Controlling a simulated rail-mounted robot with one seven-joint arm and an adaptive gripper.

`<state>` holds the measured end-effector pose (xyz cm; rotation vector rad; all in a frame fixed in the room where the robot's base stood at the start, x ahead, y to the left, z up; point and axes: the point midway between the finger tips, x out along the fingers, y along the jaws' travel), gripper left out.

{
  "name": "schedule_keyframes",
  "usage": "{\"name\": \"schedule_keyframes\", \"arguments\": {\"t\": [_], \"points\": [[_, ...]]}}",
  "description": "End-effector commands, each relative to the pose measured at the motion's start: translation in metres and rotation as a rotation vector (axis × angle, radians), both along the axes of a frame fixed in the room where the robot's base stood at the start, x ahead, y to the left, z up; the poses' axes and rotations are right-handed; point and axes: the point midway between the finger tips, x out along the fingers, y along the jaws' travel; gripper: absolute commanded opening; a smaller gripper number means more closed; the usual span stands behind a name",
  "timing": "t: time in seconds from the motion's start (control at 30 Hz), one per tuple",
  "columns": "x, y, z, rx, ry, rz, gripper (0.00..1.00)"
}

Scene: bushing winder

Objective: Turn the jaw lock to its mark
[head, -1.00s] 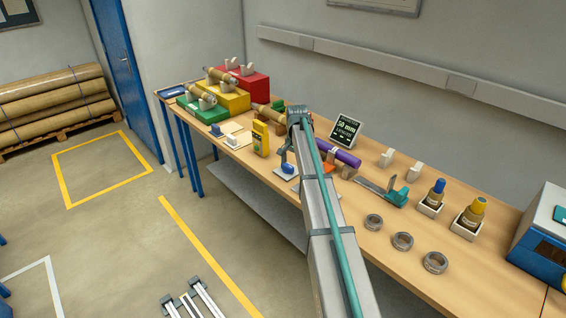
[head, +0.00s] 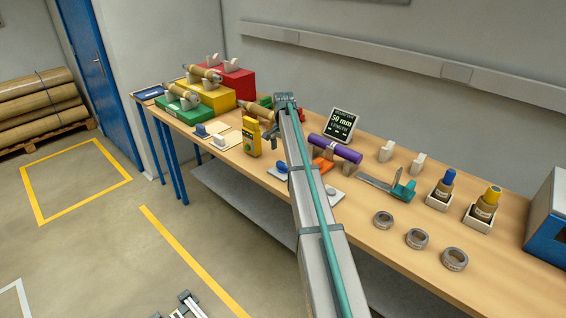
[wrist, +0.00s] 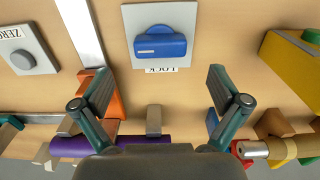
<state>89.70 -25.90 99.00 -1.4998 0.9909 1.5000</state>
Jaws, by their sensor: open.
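The jaw lock is a blue knob (wrist: 160,44) on a pale square plate (wrist: 188,20) with a LOCK label below it in the wrist view. In the head view the blue knob (head: 283,167) lies on the bench just left of my arm. The knob's handle lies about crosswise in the wrist view; I cannot make out a mark by it. My gripper (wrist: 160,82) is open and empty, its two fingers wide apart. The knob lies between and beyond the fingertips, apart from them. In the head view my gripper (head: 269,132) is partly hidden by the arm.
A grey ZERO knob (wrist: 22,58) sits left of the lock in the wrist view. A yellow device (head: 251,137) stands nearby on the bench. A purple roll (head: 336,148), an orange block (head: 322,163) and a teal caliper-like tool (head: 402,190) lie to the right.

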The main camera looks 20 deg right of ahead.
Motion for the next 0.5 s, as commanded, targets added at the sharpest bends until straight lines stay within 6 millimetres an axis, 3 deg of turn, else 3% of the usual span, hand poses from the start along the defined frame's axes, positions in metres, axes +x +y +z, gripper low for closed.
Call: {"name": "schedule_keyframes", "arguments": {"t": [0.3, 0.5], "points": [[0.0, 0.0, -0.046, 0.001, 0.001, 0.001, 0.98], [0.0, 0.0, -0.058, 0.0, 0.0, 0.001, 0.98]]}}
